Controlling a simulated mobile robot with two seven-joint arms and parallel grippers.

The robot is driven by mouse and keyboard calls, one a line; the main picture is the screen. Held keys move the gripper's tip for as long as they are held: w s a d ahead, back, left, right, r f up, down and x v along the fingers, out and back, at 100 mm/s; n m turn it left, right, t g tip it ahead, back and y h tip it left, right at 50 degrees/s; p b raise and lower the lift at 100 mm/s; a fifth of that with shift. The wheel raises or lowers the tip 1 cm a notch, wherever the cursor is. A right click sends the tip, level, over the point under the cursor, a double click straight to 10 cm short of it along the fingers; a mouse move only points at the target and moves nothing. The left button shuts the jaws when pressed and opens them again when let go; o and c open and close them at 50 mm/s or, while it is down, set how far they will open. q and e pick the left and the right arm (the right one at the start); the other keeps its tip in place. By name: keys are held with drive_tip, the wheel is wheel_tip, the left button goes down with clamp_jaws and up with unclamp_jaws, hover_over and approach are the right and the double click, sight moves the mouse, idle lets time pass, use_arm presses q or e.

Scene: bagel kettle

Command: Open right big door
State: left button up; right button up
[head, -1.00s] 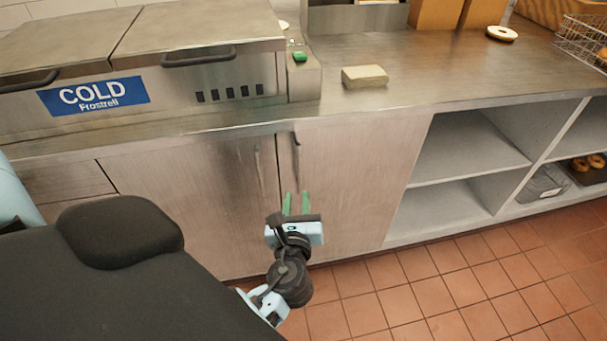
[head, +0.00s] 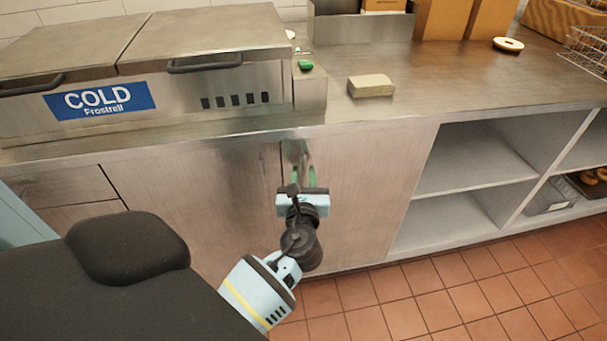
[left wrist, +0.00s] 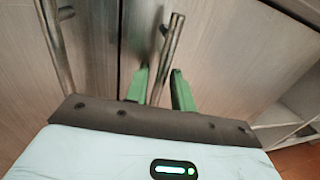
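The right big door (head: 372,185) is a closed, brushed-metal cupboard door under the counter. It meets the left door (head: 200,190) at a narrow seam. My left gripper (head: 303,173) is at the upper seam side of the right door. Its green fingers (left wrist: 160,85) are apart. In the left wrist view, the right door's bar handle (left wrist: 172,42) runs down between the fingers, with a gap visible on the right; contact on the left is unclear. The left door's bar handle (left wrist: 54,42) is left of the fingers. In the head view my gripper largely hides the right handle.
The steel counter (head: 440,85) overhangs the doors. A COLD Frostrell unit (head: 105,98) and a pale block (head: 371,85) stand on it. Open shelves (head: 465,165) are right of the door. The tiled floor (head: 450,290) in front is clear.

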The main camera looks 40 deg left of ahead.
use_arm(q)
drive_tip(key=shift+w+a, duration=0.2)
clamp_jaws()
drive_tip(key=shift+s+d, duration=0.1)
drive_tip(key=shift+d, duration=0.05)
idle(0.3)
